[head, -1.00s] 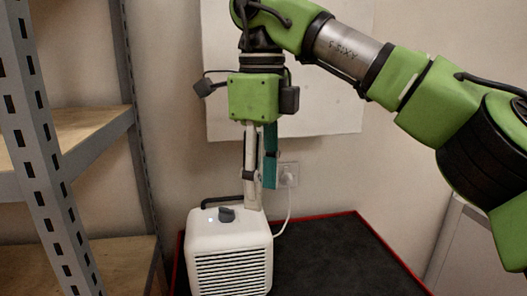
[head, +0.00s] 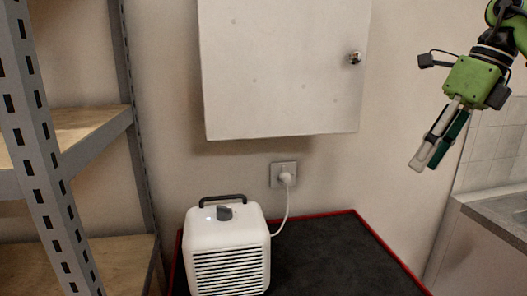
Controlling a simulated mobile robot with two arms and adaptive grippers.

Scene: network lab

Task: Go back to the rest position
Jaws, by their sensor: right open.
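My right gripper (head: 427,160) hangs in the air at the upper right of the head view, tilted down and to the left. Its pale finger and dark green finger show, and nothing is between them. It is well apart from the white heater (head: 229,250). The heater stands on the dark table top with a dark handle and a dark knob on top. My left gripper is not in view.
A metal shelf rack (head: 45,140) with wooden boards stands at the left. A white wall cabinet (head: 282,70) hangs above the red-edged dark table (head: 335,262). A plug with a white cord sits in the wall socket (head: 277,182). A counter (head: 505,212) is at the right.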

